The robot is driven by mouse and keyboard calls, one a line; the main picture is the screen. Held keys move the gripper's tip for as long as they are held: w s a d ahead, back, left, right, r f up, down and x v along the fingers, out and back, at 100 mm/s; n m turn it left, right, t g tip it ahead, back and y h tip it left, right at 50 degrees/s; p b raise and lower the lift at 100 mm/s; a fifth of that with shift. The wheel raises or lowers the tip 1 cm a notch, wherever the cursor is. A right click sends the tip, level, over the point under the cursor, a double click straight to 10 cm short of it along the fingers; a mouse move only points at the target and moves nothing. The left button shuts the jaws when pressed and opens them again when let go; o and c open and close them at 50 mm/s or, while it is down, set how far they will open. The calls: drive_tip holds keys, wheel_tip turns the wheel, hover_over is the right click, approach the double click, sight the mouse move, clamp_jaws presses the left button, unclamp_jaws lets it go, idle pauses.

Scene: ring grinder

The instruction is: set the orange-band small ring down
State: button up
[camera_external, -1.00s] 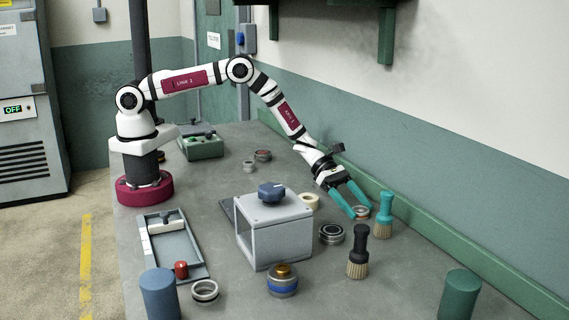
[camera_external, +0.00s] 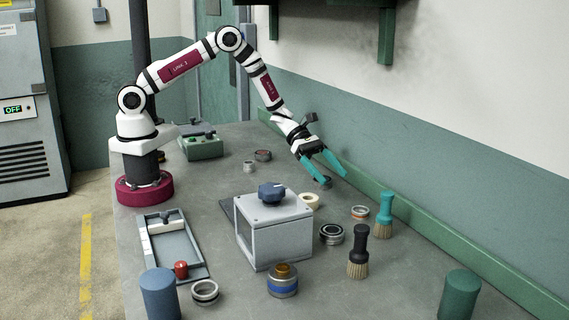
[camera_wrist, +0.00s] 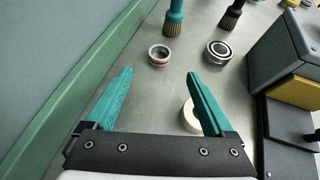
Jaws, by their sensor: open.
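The orange-band small ring (camera_external: 360,213) lies flat on the grey bench, left of the teal-handled brush. It also shows in the wrist view (camera_wrist: 159,55), beyond my fingertips and clear of them. My gripper (camera_external: 335,180) is open and empty, behind and to the left of the ring in the external view.
A larger dark-and-steel ring (camera_external: 331,234) and a cream ring (camera_external: 310,201) lie nearby. A teal brush (camera_external: 384,213) and a black-handled brush (camera_external: 358,252) stand close. A grey box frame with a blue knob (camera_external: 272,192) stands left. The green wall rail (camera_external: 430,233) runs along the right.

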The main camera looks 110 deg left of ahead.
drive_tip(key=s+d+r+m+g+h, duration=0.1)
drive_tip(key=s+d+r+m+g, duration=0.3)
drive_tip(key=s+d+r+m, duration=0.35)
drive_tip(key=s+d+r+m+g+h, duration=0.1)
drive_tip(key=s+d+r+m+g, duration=0.3)
drive_tip(key=d+m, duration=0.5)
drive_tip(key=s+d+r+m+g+y, duration=0.1)
drive_tip(key=s+r+m+g+y, duration=0.1)
drive_tip(key=s+m, duration=0.55)
drive_tip(key=s+d+r+m+g+y, duration=0.15)
drive_tip(key=s+m, duration=0.25)
drive_tip(key=s, duration=0.6)
drive_tip(key=s+a+r+m+y, duration=0.1)
drive_tip(key=s+a+m+y, duration=0.5)
drive_tip(key=s+a+m, duration=0.1)
drive_tip(key=shift+s+m+t, duration=0.35)
drive_tip(key=shift+s+m, duration=0.05)
drive_tip(key=shift+s, duration=0.5)
drive_tip(key=shift+d+r, duration=0.1)
idle(2.9)
